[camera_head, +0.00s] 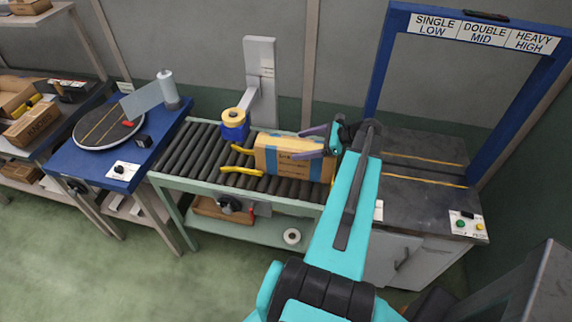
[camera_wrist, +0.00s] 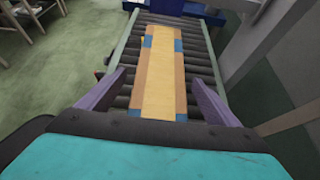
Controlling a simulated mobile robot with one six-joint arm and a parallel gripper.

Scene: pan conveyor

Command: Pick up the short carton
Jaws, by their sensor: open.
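A brown carton with blue bands (camera_head: 281,157) sits on the roller conveyor in the head view. In the wrist view the carton (camera_wrist: 161,80) lies lengthwise ahead of my gripper, its near end between the fingers. My gripper (camera_head: 318,142) is at the right end of the carton, its purple fingers spread on either side. In the wrist view my gripper (camera_wrist: 160,98) is open, with gaps visible between the fingers and the carton's sides. I cannot tell whether this is the short carton; no other carton shows on the rollers.
Yellow guides (camera_head: 242,170) and a tape dispenser (camera_head: 234,122) stand by the carton's left end. A blue table with a turntable (camera_head: 108,128) is at left. A blue gate (camera_head: 376,60) rises at right. Other boxes (camera_head: 32,124) lie on the far left shelf.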

